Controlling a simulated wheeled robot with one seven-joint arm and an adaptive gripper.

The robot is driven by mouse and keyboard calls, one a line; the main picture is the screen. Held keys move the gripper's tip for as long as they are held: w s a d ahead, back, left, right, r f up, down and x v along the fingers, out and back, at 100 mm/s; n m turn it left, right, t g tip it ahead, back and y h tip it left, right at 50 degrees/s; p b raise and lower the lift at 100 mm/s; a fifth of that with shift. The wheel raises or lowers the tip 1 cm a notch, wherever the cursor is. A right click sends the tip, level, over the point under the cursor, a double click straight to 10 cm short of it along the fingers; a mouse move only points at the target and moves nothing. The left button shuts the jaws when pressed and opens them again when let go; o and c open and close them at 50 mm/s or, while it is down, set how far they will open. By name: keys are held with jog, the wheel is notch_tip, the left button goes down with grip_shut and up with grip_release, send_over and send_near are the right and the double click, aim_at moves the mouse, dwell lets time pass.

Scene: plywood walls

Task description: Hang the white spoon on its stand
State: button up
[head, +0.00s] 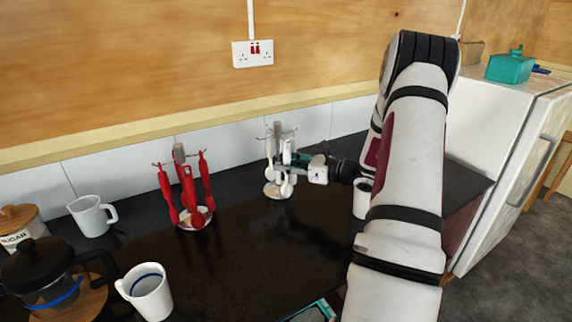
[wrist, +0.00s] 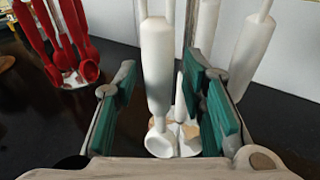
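The white stand (head: 278,138) stands on the dark counter in the head view, with several white utensils around its post. In the wrist view its round white base (wrist: 188,150) shows low in the middle. A white spoon (wrist: 158,70) hangs upright, handle up and bowl down, between the teal pads of my gripper (wrist: 165,92). The gripper is open, with a gap visible on each side of the handle. In the head view my gripper (head: 299,167) is at the right side of the stand. The spoon's top is out of the wrist frame, so I cannot tell whether it sits on a hook.
A red utensil stand (head: 181,155) stands to the left. A white jug (head: 91,215), a French press (head: 50,275), a white mug (head: 146,290) and a sugar jar (head: 20,225) are farther left. Another white mug (head: 361,199) stands beneath my arm. The front middle counter is clear.

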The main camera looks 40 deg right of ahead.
jog(key=v, duration=1.1)
jog(key=shift+s, duration=0.4)
jog(key=a+r+n+g+y, duration=0.1)
jog(key=a+r+n+g, duration=0.3)
jog(key=a, duration=0.5)
jog(key=w+a+r+n+g+y, duration=0.1)
jog(key=a+n+g+y, duration=0.15)
jog(key=a+n, duration=0.4)
jog(key=a+r+n+g, duration=0.3)
jog(key=a, duration=0.7)
jog(key=s+a+r+n+h, duration=0.2)
jog(key=s+a+n+h, duration=0.2)
jog(key=n, duration=0.5)
jog(key=s+a+r+n+g+h, duration=0.1)
jog(key=s+a+r+n+h, duration=0.2)
jog(key=s+a+n+h, duration=0.2)
jog(key=s+a+n, duration=0.3)
jog(key=s+n, duration=0.2)
jog(key=s, duration=0.1)
jog(key=shift+s+a+r, duration=0.2)
jog(key=shift+s+r, duration=0.05)
